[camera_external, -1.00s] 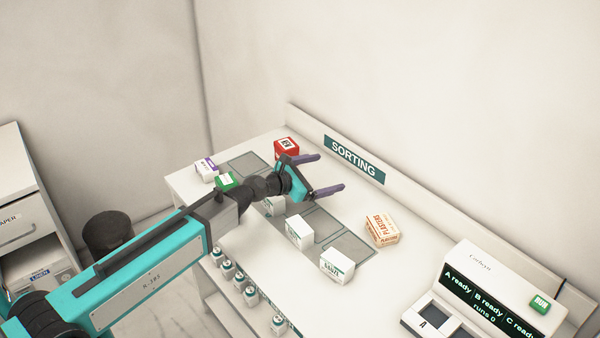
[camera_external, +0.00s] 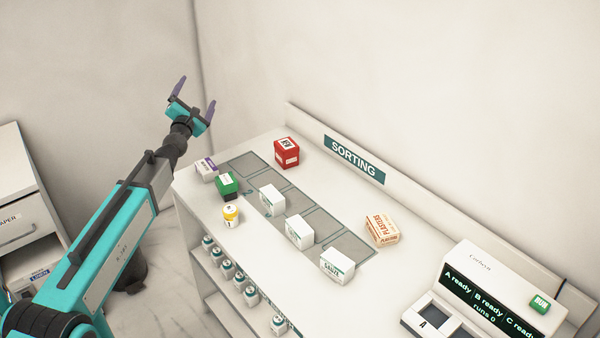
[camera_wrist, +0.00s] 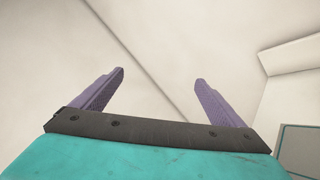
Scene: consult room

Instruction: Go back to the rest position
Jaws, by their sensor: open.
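My gripper (camera_external: 194,98) is raised off the left end of the sorting counter (camera_external: 340,307), in front of the bare wall. Its two purple fingers are spread and point upward, with nothing between them. In the wrist view my gripper (camera_wrist: 156,92) is also open and empty, with plain wall behind it. A corner of a grey, teal-edged panel (camera_wrist: 300,148) shows at the lower right of that view.
On the counter stand a red box (camera_external: 286,152), a green box (camera_external: 227,186), a purple-white box (camera_external: 207,170), a yellow-capped bottle (camera_external: 231,215), several white boxes (camera_external: 300,231) and a plasters box (camera_external: 381,230). A drawer cabinet (camera_external: 22,215) stands left.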

